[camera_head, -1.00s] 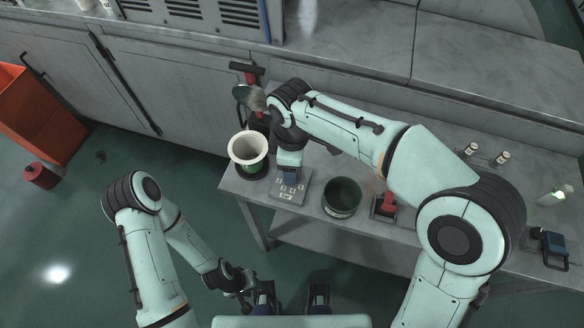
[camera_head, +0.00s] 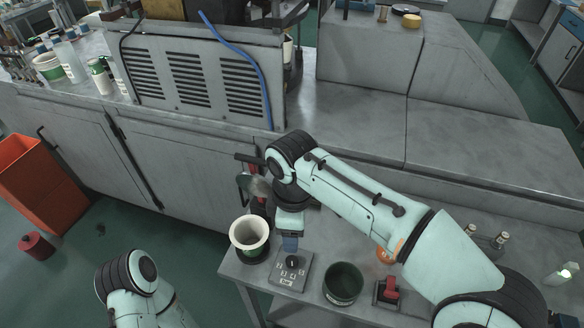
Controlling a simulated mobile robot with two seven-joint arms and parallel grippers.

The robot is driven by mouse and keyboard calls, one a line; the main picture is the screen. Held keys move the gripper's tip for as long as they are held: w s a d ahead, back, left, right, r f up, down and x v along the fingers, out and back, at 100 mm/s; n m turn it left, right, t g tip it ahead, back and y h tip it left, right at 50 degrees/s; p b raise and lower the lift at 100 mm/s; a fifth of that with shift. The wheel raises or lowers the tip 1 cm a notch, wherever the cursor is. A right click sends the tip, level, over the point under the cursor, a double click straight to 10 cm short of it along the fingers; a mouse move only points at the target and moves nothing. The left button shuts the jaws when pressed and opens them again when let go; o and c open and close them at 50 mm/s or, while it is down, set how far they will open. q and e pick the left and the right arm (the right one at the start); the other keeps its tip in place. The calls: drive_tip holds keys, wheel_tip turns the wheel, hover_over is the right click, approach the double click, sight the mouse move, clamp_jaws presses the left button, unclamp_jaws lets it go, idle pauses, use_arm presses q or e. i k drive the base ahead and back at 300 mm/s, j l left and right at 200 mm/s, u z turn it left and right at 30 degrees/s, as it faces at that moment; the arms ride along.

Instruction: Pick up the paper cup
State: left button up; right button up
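A white cup with a green band (camera_head: 249,237), which looks like the paper cup, stands upright in a dark round seat at the left end of the low grey bench (camera_head: 238,272). My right arm reaches in from the right. Its gripper (camera_head: 290,243) points down just right of the cup, apart from it, over a small grey control panel (camera_head: 291,268). Its fingers are too small and hidden to tell whether they are open. My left arm shows at the bottom left, but its gripper is out of view.
A dark green container (camera_head: 343,283) and a red-handled device (camera_head: 388,291) stand on the bench. A metal dish-like part (camera_head: 256,184) is behind the white cup. Another green and white cup (camera_head: 48,67) stands among bottles at the back left. An orange bin (camera_head: 40,185) is on the left floor.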

sight(249, 234)
drive_tip(key=k, duration=1)
